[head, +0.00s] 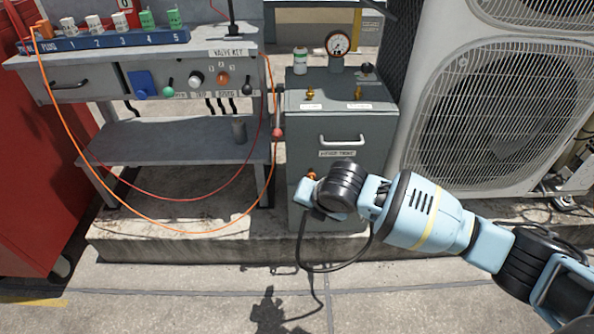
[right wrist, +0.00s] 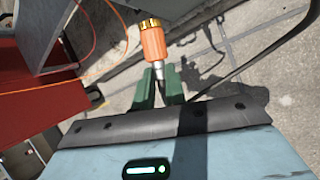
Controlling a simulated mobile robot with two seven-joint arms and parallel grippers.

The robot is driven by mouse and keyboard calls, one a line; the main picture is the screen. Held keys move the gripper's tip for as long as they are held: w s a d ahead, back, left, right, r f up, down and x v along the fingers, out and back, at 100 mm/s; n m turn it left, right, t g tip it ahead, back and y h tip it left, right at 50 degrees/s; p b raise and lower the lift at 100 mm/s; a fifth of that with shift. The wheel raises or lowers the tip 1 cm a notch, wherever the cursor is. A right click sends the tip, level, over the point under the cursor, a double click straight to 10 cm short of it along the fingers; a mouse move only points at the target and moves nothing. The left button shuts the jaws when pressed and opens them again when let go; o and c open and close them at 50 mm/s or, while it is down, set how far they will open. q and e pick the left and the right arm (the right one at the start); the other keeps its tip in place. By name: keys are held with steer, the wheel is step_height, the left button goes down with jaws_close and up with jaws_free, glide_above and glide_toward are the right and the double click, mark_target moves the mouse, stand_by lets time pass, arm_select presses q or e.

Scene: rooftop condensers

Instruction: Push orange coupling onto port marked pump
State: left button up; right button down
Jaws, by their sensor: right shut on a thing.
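The orange coupling (right wrist: 153,43) has a gold ring at its far end and a grey metal stem. My right gripper (right wrist: 161,82) has its green fingers shut on that stem. In the head view a bit of the coupling's orange (head: 311,175) shows at my right gripper (head: 306,192), in front of the grey cabinet (head: 358,128). Two brass ports, a left one (head: 310,93) and a right one (head: 358,91), stand on the cabinet top, above and apart from the gripper. Their labels are too small to read, so I cannot tell which is marked pump. My left gripper is not in view.
A gauge (head: 338,44) and a small bottle (head: 300,61) stand at the cabinet's back. A workbench (head: 75,66) is left, with orange (head: 130,221) and red hoses hanging in loops. A condenser (head: 500,110) stands right. A black hose (head: 302,250) hangs below my right gripper.

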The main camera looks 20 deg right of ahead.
steer(key=s+a+r+m+h, duration=0.3)
steer(key=s+r+m, duration=0.1)
steer(key=m, duration=0.2)
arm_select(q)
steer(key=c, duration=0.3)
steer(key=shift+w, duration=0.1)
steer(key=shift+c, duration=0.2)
arm_select(e)
steer(key=s+d+r+m+g+h, duration=0.1)
steer(key=s+d+r+m+g, duration=0.2)
steer(key=m, duration=0.8)
steer(key=s+d+r+m+g+h, duration=0.2)
steer(key=s+d+r+m+g, duration=0.2)
steer(key=s+r+m+g, duration=0.3)
steer(key=s+r+m, duration=0.1)
steer(key=s+m, duration=0.3)
steer(key=s, duration=0.1)
steer(key=shift+s, duration=0.3)
